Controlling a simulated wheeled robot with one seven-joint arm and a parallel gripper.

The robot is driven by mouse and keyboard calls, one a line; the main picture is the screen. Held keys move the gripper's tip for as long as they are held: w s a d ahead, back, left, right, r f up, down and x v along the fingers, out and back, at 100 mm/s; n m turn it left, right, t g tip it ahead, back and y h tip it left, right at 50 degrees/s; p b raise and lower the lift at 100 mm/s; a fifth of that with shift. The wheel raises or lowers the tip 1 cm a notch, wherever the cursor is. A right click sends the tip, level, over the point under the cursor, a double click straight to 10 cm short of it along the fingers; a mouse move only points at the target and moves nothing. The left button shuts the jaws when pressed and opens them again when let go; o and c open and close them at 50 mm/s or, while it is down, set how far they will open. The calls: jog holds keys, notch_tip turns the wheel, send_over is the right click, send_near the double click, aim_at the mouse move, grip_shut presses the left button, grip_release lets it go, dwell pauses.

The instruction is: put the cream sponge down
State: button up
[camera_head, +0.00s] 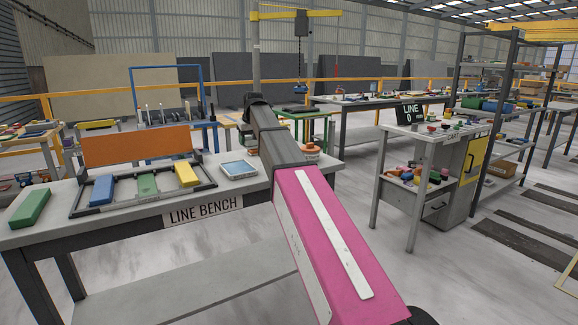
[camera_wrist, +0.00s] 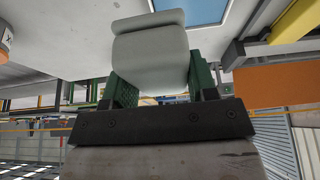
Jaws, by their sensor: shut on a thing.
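In the wrist view my gripper (camera_wrist: 160,88) has its green fingers shut on the cream sponge (camera_wrist: 150,58), a pale, rounded block. The sponge is over the pale top of the line bench (camera_wrist: 65,38); I cannot tell whether it touches it. In the head view my own arm hides the gripper and the sponge. The line bench also shows there (camera_head: 160,232), with the arm reaching over its right end.
A tablet (camera_head: 238,169) lies on the bench near the arm. Left of it a dark frame (camera_head: 130,208) holds blue, green and yellow blocks before an orange board (camera_head: 135,145). A loose green block (camera_head: 30,208) lies far left. An orange-and-white round item (camera_head: 309,150) stands right of the arm.

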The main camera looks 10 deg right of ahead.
jog(key=d+f, duration=0.2)
jog(key=d, duration=0.1)
jog(key=w+d+f, duration=0.1)
jog(key=d+f, duration=0.1)
jog(key=d, duration=0.2)
jog(key=w+d+f, duration=0.1)
jog(key=d+f, duration=0.2)
jog(key=d, duration=0.1)
jog(key=shift+w, duration=0.25)
jog(key=shift+f, duration=1.85)
jog(key=shift+f, duration=0.2)
jog(key=o, duration=0.8)
jog(key=shift+r, duration=0.1)
jog(key=v, duration=1.2)
jog(key=shift+r, duration=0.1)
